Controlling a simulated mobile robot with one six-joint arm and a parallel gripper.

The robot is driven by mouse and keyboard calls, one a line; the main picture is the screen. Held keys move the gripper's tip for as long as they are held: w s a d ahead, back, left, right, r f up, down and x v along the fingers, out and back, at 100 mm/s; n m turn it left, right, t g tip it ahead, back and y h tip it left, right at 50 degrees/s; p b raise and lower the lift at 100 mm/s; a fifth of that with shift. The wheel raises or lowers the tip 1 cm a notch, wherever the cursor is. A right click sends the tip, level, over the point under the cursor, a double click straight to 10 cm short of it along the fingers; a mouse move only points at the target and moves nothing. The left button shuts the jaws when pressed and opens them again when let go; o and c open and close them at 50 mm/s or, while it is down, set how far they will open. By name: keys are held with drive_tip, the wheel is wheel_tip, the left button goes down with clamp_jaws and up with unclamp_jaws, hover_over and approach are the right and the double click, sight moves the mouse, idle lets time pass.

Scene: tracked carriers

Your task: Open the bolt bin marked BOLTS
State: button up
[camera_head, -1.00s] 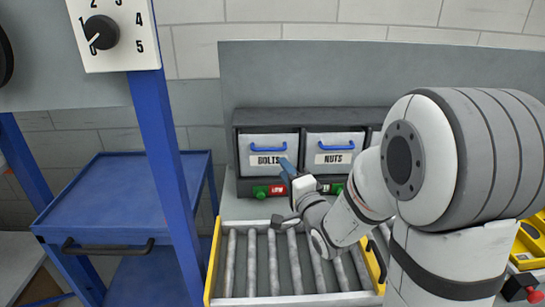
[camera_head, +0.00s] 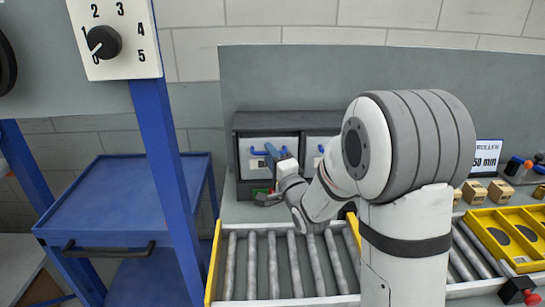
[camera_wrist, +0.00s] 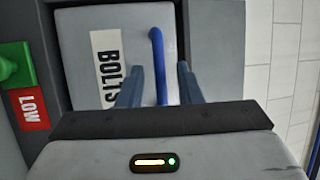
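The bolt bin (camera_head: 247,168) is a pale grey drawer front in a dark cabinet, and it looks shut. Its BOLTS label (camera_wrist: 107,68) shows sideways in the wrist view; in the head view my arm hides most of it. Its blue handle (camera_wrist: 157,50) runs up the wrist picture. My gripper (camera_wrist: 160,68) is open, with one blue finger on each side of the handle. No contact with the handle is visible. In the head view my gripper (camera_head: 274,156) is in front of the bin and covers part of its handle (camera_head: 257,153).
A second drawer (camera_head: 313,150) sits right of the bolt bin, partly behind my arm. A red LOW tag (camera_wrist: 30,109) and a green part (camera_wrist: 15,65) are beside the bin. A roller conveyor (camera_head: 291,265) lies below. A blue cart (camera_head: 125,190) stands at left.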

drive_tip(key=shift+c, duration=0.5)
clamp_jaws()
drive_tip(key=shift+f, duration=0.15)
drive_tip(key=b, duration=0.2)
drive_tip(key=shift+s+f+t+b, duration=0.2)
drive_tip(key=shift+f+t+b, duration=0.1)
drive_tip(key=shift+f+b, duration=0.05)
drive_tip(key=s+b, duration=0.1)
drive_tip(key=b, duration=0.2)
drive_tip(key=s+f+n+t+y+b, duration=0.1)
drive_tip(key=b, duration=0.3)
drive_tip(key=s+b, duration=0.1)
drive_tip(key=b, duration=0.2)
drive_tip(key=shift+s+f+n+y+b, duration=0.2)
drive_tip(key=shift+f+n+y+b, duration=0.1)
drive_tip(key=shift+y+b, duration=0.1)
